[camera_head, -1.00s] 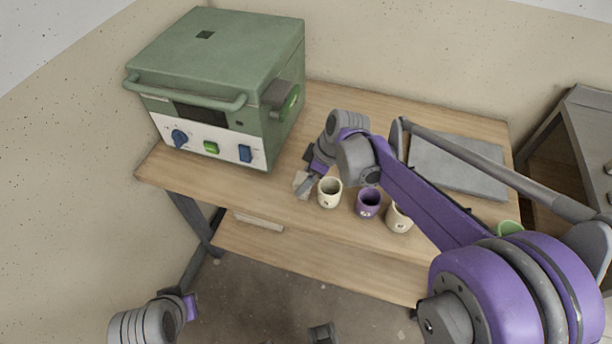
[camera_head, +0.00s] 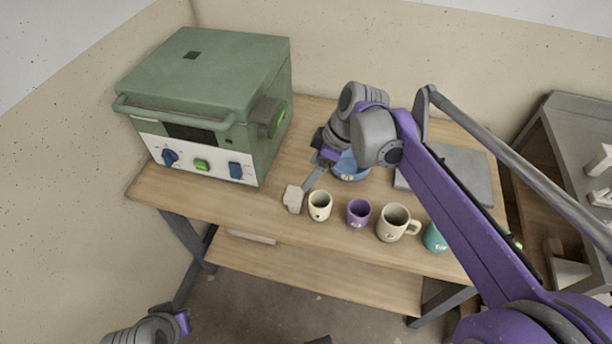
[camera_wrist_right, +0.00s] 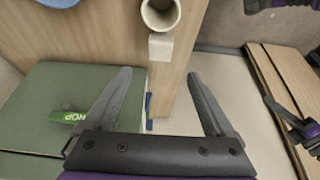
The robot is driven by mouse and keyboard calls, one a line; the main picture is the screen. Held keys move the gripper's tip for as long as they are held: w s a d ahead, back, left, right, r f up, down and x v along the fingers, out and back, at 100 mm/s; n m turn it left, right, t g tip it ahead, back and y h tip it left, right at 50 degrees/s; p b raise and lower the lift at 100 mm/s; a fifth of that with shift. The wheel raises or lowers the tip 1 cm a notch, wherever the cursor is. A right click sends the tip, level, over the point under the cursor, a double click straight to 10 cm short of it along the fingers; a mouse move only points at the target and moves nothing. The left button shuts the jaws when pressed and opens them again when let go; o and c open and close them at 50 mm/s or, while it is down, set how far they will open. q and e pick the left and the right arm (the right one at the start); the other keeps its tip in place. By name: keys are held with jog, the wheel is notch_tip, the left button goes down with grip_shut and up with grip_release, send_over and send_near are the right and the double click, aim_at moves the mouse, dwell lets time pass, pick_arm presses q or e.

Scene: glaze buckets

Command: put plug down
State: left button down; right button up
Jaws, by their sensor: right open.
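The plug, a pale block (camera_head: 293,199), stands on the wooden table left of a cream cup (camera_head: 320,205), near the front edge. It also shows in the right wrist view (camera_wrist_right: 160,47), beyond my fingertips and close to the cup. My right gripper (camera_head: 313,178) is above the table, behind the plug and apart from it. In the right wrist view its two fingers (camera_wrist_right: 158,78) are spread with nothing between them. Of my left gripper (camera_head: 182,321) only a purple part shows at the lower left; its fingers cannot be made out.
A green kiln (camera_head: 205,100) stands at the table's left. A purple cup (camera_head: 358,213), a cream mug (camera_head: 393,223) and a teal cup (camera_head: 434,238) line the front edge. A blue bowl (camera_head: 350,172) and grey slab (camera_head: 460,180) lie behind. A shelf (camera_head: 580,125) is at right.

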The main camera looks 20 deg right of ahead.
jog(key=s+f+m+t+h, duration=0.1)
jog(key=s+f+m, duration=0.4)
jog(key=s, duration=0.4)
jog(key=s+f+m+t+h, duration=0.1)
jog(key=s+f+m, duration=0.4)
jog(key=s, duration=0.5)
jog(key=shift+s+m+t+h, duration=0.3)
jog(key=shift+m+h, duration=0.3)
jog(key=shift+h, duration=0.2)
